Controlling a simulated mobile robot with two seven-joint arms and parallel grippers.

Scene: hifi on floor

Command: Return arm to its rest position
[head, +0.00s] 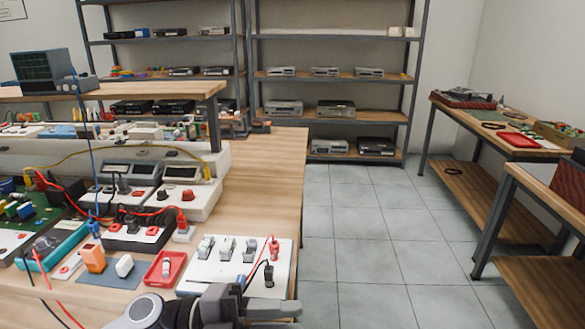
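My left arm comes in at the bottom edge, left of centre. Its dark rounded wrist and its gripper (272,307) are in front of the near edge of the wooden workbench (265,165), pointing right. The gripper overlaps the lower part of a white switch panel (215,276) in the picture; I cannot tell whether they touch. The gripper is cut by the picture's lower edge, and its finger gap is not clear. I see nothing held in it. My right gripper is out of view.
The bench holds a red tray (165,268), an orange block (93,259), a black socket strip (137,233), meters and loose cables. Metal shelves (330,80) stand behind. Wooden side tables (500,150) stand at the right. The tiled floor (375,235) between is clear.

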